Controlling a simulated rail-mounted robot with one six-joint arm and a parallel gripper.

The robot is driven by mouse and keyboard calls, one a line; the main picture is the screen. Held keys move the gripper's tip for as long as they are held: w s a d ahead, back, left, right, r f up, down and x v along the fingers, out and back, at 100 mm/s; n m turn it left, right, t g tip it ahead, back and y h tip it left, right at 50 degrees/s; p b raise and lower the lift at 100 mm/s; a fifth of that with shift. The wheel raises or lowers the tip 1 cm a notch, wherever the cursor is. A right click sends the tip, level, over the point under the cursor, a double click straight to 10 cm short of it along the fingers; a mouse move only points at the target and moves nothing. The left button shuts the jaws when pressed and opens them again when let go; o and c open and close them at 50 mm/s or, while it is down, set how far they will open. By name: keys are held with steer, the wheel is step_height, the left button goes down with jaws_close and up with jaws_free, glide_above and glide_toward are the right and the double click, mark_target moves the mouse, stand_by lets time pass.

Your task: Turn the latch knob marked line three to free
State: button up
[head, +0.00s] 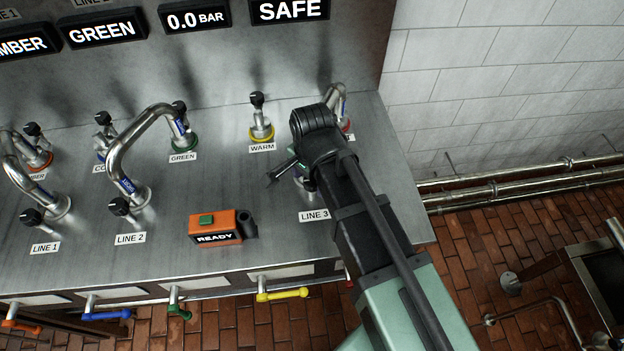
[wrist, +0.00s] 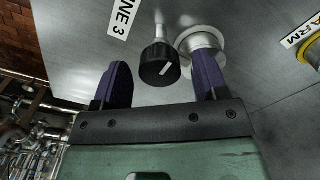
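The line 3 latch knob (wrist: 159,66) is black with a white pointer mark. In the wrist view it sits on a short metal stem beside a round silver flange (wrist: 203,42). The mark runs diagonally, from lower left to upper right. The LINE 3 label (wrist: 125,14) is next to it and also shows in the head view (head: 314,215). My gripper (wrist: 162,82) is open, with one purple finger to each side of the knob. Contact cannot be told. In the head view my gripper (head: 287,172) and arm largely hide this knob.
The LINE 2 knob (head: 119,206) and LINE 1 knob (head: 31,217) stand to the left beside curved pipes. An orange READY box (head: 216,228) sits on the bench. The WARM port (head: 261,129) is behind. Coloured handles line the front edge.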

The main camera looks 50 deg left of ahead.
steer(key=c, duration=0.9)
steer(key=shift+o, duration=0.2)
steer(key=n, duration=0.4)
steer(key=shift+n, duration=0.4)
steer(key=n, duration=0.4)
steer(key=shift+n, duration=0.3)
steer(key=n, duration=0.4)
steer(key=shift+n, duration=2.2)
